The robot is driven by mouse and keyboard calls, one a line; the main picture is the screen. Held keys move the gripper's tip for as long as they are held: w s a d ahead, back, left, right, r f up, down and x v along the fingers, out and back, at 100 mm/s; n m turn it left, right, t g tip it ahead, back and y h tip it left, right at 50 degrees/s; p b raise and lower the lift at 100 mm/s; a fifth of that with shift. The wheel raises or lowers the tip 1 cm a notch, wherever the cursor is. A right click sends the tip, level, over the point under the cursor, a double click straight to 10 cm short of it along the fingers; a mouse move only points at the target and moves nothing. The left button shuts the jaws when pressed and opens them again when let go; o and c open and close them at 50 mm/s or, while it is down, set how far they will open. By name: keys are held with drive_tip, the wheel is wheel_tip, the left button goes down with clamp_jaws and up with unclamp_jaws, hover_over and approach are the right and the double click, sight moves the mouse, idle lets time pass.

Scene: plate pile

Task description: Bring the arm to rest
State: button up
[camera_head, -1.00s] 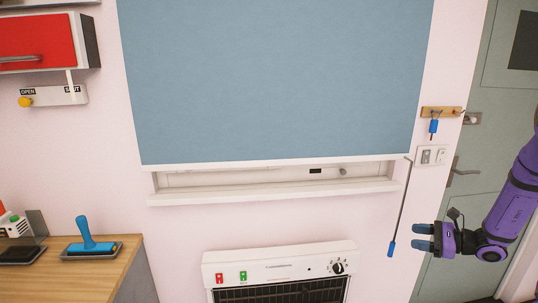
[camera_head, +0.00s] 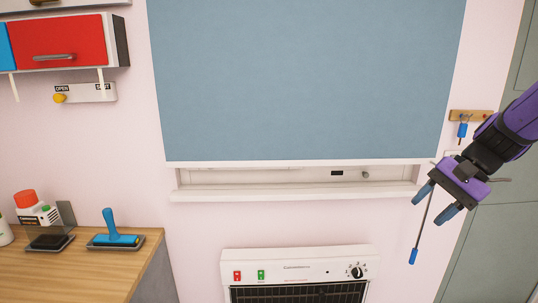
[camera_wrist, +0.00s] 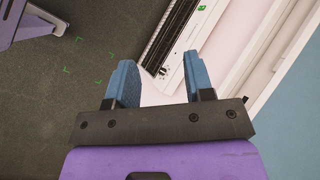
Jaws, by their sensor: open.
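My gripper (camera_head: 437,203) is at the right of the head view, at the end of my purple and black arm. Its two blue fingers are spread apart with nothing between them. In the wrist view the fingers (camera_wrist: 157,82) also stand apart and empty. In the head view the gripper is in front of the thin rod with a blue end (camera_head: 413,256) and hides its upper part. I cannot tell whether they touch.
A blue blind (camera_head: 305,80) hangs over a window sill (camera_head: 295,192). A white heater (camera_head: 298,262) stands below. A wooden counter (camera_head: 75,275) at left holds a blue-handled tool (camera_head: 113,236). Keys hang on a wooden rack (camera_head: 471,115). Dark floor (camera_wrist: 65,110) shows in the wrist view.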

drive_tip(key=s+a+r+n+t+h, duration=0.1)
drive_tip(key=s+r+n+t+h, duration=0.1)
drive_tip(key=s, duration=0.6)
drive_tip(key=s+a+r+n+t+h, duration=0.1)
drive_tip(key=s+r+n+t+h, duration=0.2)
drive_tip(key=s+r+n+h, duration=0.2)
drive_tip(key=s+r, duration=0.1)
drive_tip(key=s, duration=0.2)
drive_tip(key=shift+s+r+n, duration=0.15)
drive_tip(key=shift+r+n, duration=0.1)
drive_tip(key=shift+n, duration=0.05)
